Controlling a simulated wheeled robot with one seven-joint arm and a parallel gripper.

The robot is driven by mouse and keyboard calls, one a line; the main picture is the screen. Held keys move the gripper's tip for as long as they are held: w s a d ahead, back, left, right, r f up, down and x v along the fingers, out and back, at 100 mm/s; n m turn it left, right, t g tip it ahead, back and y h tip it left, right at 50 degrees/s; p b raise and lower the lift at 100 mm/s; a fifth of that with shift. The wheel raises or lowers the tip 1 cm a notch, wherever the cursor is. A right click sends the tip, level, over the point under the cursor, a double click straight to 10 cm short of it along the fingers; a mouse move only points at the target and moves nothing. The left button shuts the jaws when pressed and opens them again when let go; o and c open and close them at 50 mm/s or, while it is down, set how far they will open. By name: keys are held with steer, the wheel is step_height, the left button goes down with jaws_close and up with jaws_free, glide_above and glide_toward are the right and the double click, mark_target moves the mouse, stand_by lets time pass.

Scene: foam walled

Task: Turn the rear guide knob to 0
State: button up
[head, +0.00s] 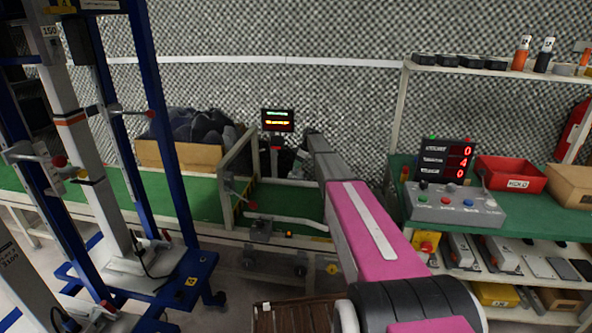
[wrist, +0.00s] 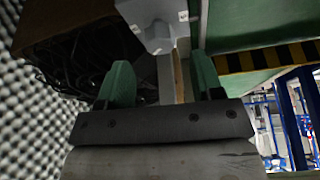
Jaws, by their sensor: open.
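In the wrist view, a pale grey faceted piece (wrist: 156,28) shows at the top centre; it looks like the rear guide knob, but I cannot read any mark or setting on it. My gripper (wrist: 165,80) has two green fingers, set apart with a clear gap. The grey piece lies beyond the fingertips, around the middle of the gap, and the fingers do not appear to touch it. In the head view my pink and grey arm reaches over the green conveyor (head: 292,203). The gripper and the rear knob cannot be made out clearly there.
A small display (head: 277,120) with green and orange lines stands behind the conveyor. A cardboard box (head: 190,155) with dark contents is behind it. A blue frame (head: 165,120) stands left. Right, a bench holds a control box (head: 453,205) and a red bin (head: 510,174).

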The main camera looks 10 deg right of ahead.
mark_target(295, 171)
steer(key=x, duration=0.4)
steer(key=shift+f, duration=0.15)
steer(key=c, duration=0.9)
steer(key=shift+m, duration=0.4)
steer(key=m+t, duration=0.1)
steer(key=m, duration=0.1)
steer(key=shift+a+m+h, duration=0.1)
steer(key=shift+m+h, duration=0.3)
steer(key=shift+m+t+h, duration=0.6)
steer(key=shift+m+h, duration=0.1)
steer(key=shift+m, duration=1.4)
